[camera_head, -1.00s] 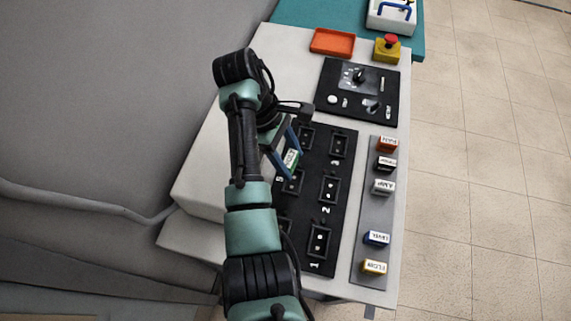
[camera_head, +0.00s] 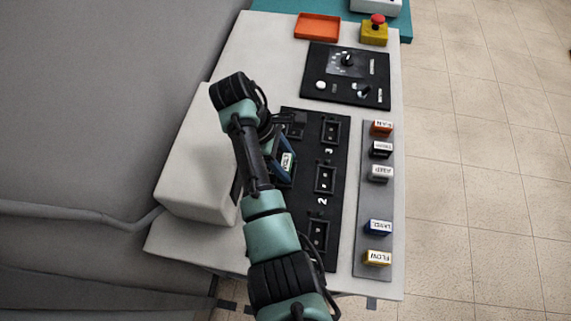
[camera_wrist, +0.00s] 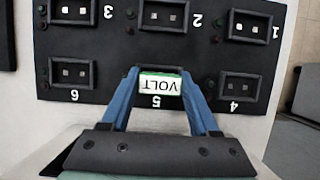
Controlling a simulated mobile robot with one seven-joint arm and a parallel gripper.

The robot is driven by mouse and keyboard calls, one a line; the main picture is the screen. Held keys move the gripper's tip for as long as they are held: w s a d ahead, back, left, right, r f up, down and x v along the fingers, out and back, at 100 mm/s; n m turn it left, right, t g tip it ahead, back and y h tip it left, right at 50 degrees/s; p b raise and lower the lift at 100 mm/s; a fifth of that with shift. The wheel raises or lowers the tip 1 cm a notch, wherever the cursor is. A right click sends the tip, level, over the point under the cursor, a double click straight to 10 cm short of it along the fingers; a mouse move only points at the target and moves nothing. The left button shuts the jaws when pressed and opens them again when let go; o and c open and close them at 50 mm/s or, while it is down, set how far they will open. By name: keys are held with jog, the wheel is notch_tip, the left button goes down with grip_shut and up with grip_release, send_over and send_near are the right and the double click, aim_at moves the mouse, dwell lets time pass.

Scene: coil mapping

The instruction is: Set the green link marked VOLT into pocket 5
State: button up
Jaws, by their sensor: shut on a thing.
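The green link marked VOLT (camera_wrist: 160,84) is between the blue fingers of my gripper (camera_wrist: 160,88) in the wrist view, its white label facing the camera. My gripper is shut on it. In the head view the VOLT link (camera_head: 287,162) shows in my gripper (camera_head: 284,165), over the left column of the black pocket board (camera_head: 342,150). In the wrist view the link covers the place of pocket 5, just above the printed 5. Pocket 5 itself is hidden, so I cannot tell whether the link is seated in it or above it.
Pockets 4 (camera_wrist: 240,87), 6 (camera_wrist: 74,74), 1 (camera_wrist: 250,26), 2 (camera_wrist: 163,16) and 3 (camera_wrist: 73,11) look empty. A grey rack (camera_head: 375,202) right of the board holds several links. A control panel (camera_head: 347,77), orange tray (camera_head: 317,27) and emergency button (camera_head: 375,30) stand further back.

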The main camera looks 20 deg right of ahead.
jog(key=shift+f, duration=0.75)
jog(key=shift+f, duration=0.3)
jog(key=o, duration=1.4)
jog(key=shift+w+r, duration=0.1)
jog(key=shift+r, duration=0.3)
jog(key=p+v, duration=0.4)
jog(key=v, duration=0.7)
jog(key=shift+w+a+r, duration=0.15)
jog(key=shift+a+r, duration=0.05)
jog(key=shift+r, duration=0.15)
